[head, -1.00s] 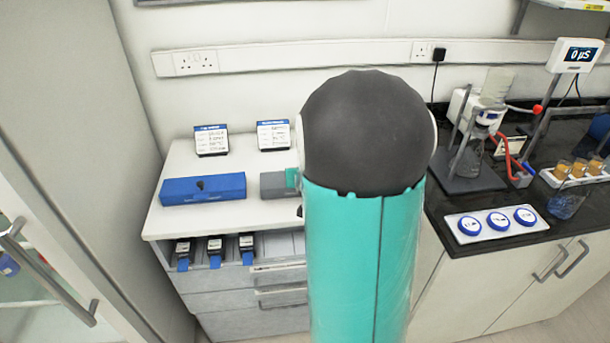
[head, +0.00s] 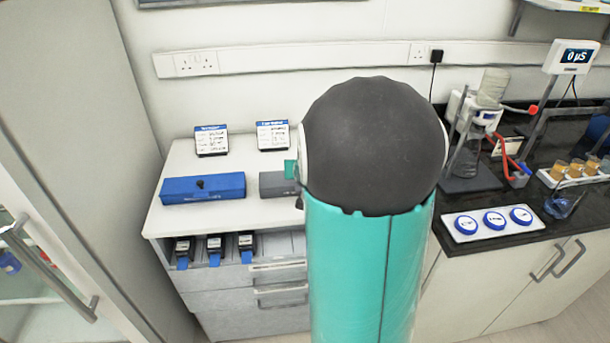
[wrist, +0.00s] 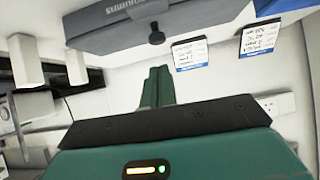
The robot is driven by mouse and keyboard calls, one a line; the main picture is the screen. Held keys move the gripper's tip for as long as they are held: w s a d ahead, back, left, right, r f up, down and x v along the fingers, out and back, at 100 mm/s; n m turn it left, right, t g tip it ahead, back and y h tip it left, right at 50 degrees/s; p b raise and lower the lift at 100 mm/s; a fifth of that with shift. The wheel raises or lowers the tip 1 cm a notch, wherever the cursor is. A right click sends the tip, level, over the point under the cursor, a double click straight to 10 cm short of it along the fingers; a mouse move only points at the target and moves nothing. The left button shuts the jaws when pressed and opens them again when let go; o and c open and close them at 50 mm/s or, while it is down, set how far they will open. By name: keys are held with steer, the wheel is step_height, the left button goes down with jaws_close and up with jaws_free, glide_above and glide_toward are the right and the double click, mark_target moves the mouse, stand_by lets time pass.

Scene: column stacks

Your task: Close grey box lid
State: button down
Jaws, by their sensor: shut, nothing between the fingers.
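The grey box (head: 275,186) stands on the white bench, partly hidden behind my arm in the head view. In the wrist view the grey box (wrist: 110,33) fills the upper left, seen upside down, with lettering and a dark knob (wrist: 156,34). Its lid looks down flat, with no opening showing. My gripper (wrist: 158,72) is shut and empty, its green fingertips pointing toward the knob with a gap in the picture. In the head view only a teal bit of my gripper (head: 291,169) shows, at the box's top right.
A blue box (head: 203,188) stands left of the grey one. Two label cards (head: 211,140) (head: 272,135) stand behind them. A shelf below holds several dark items with blue tabs (head: 215,248). Glassware and a tray of blue discs (head: 493,222) are at the right.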

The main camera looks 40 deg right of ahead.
steer(key=shift+r, duration=0.55)
steer(key=s+a+f, duration=0.3)
steer(key=s+a, duration=0.2)
steer(key=s, duration=0.2)
steer(key=shift+f, duration=0.4)
steer(key=shift+s+a, duration=0.1)
steer(key=s+a+r+n+y, duration=0.15)
steer(key=a+r, duration=0.25)
steer(key=a, duration=0.5)
steer(key=a+r+n+y, duration=0.3)
steer(key=a+r, duration=0.2)
steer(key=a, duration=0.4)
steer(key=s+a+r+n+g+y, duration=0.2)
steer(key=s+a+r+n+g, duration=0.1)
steer(key=s+a, duration=0.7)
steer(key=shift+v, duration=1)
steer(key=shift+s+d, duration=0.1)
steer(key=shift+s, duration=0.05)
